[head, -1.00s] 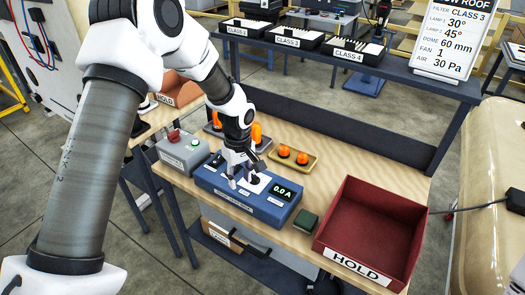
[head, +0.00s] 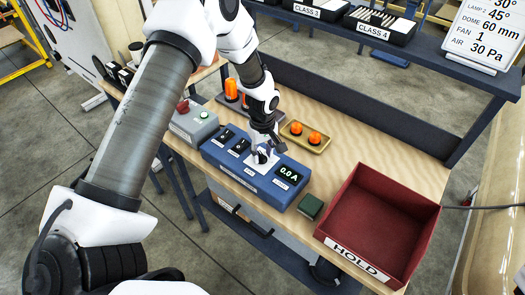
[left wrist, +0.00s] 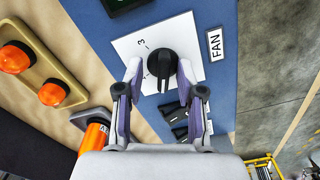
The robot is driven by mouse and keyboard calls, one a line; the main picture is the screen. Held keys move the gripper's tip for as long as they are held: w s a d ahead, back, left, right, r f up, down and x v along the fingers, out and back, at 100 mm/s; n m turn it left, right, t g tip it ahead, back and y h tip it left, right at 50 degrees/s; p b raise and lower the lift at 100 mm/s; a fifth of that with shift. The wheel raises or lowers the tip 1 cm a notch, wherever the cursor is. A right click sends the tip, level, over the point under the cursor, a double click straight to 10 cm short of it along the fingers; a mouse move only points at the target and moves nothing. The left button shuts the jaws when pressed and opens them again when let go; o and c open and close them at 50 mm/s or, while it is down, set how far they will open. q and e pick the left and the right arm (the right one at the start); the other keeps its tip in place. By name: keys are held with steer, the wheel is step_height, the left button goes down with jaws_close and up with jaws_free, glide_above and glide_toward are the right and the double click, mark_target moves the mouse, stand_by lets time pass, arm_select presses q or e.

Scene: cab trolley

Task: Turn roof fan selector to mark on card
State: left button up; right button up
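The blue control box (head: 232,186) stands on the wooden bench with a white dial plate and a 0.0 A display (head: 288,174). In the left wrist view, the black fan selector (left wrist: 163,66) sits on its white plate (left wrist: 125,48), beside the FAN label (left wrist: 215,45); a 3 shows on the plate, other marks are hidden or unclear. The selector's bar runs toward the gripper's palm. My left gripper (left wrist: 160,72) is open, its fingertips on either side of the selector with gaps visible. In the head view my left gripper (head: 262,156) covers the selector. The card (head: 485,32) reads FAN 1.
A red HOLD bin (head: 425,225) and a small green block (head: 311,207) are right of the box. A grey button box (head: 194,124) is at left. A yellow tray (head: 293,143) with orange lamps lies behind. A raised shelf (head: 400,75) bounds the back.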

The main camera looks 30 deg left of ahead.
arm_select(q)
steer(key=shift+s+r, duration=0.2)
steer(key=shift+s, duration=0.2)
jaws_close()
steer(key=shift+w+f, duration=0.1)
arm_select(e)
steer(key=shift+s, duration=0.2)
arm_select(q)
steer(key=shift+m, duration=0.4)
steer(key=m, duration=0.3)
steer(key=shift+f+m, duration=0.1)
steer(key=shift+m, duration=2.4)
arm_select(e)
steer(key=shift+f, duration=0.1)
